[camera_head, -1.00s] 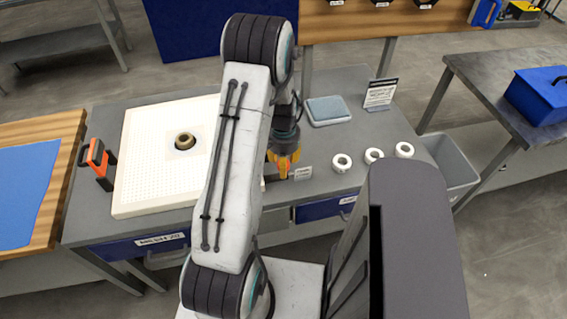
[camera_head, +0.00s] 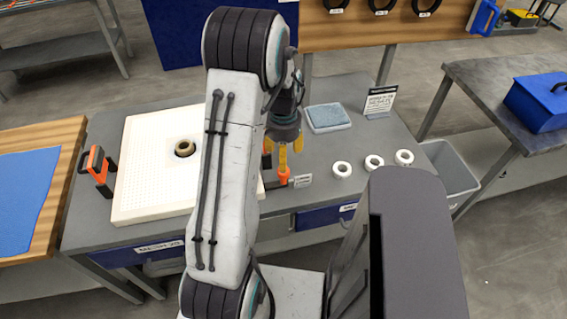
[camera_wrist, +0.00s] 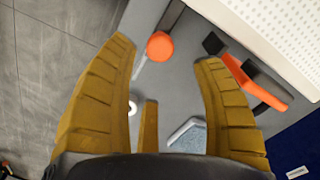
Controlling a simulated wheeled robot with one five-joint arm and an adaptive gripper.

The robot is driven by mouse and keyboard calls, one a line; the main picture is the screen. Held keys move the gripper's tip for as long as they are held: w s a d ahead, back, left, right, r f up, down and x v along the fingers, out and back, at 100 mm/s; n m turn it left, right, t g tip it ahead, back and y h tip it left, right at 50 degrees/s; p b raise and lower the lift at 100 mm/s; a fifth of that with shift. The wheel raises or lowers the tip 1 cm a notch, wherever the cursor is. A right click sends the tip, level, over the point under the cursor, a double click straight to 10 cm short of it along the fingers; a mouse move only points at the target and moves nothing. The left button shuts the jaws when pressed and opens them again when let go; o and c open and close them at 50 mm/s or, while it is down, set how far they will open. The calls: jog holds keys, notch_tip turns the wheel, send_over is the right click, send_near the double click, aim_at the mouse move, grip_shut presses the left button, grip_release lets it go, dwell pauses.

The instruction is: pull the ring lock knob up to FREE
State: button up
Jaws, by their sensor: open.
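An orange round knob (camera_wrist: 160,46) shows in the wrist view, beyond and between the tips of my gripper (camera_wrist: 163,52). My gripper's yellow fingers are spread, with nothing held. In the head view an orange upright part (camera_head: 283,172), apparently the same knob, stands near the front edge of the grey table, just below my gripper (camera_head: 283,158). Whether a finger touches it I cannot tell. My arm hides its left side. An orange handle with black parts (camera_wrist: 255,82) shows to the right in the wrist view. I cannot read any FREE marking.
A blue pad (camera_head: 328,117), a sign (camera_head: 380,100) and white rings (camera_head: 342,169) stand right of my gripper.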

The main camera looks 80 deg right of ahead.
jog(key=shift+r, duration=2.2)
jog(key=shift+n, duration=0.3)
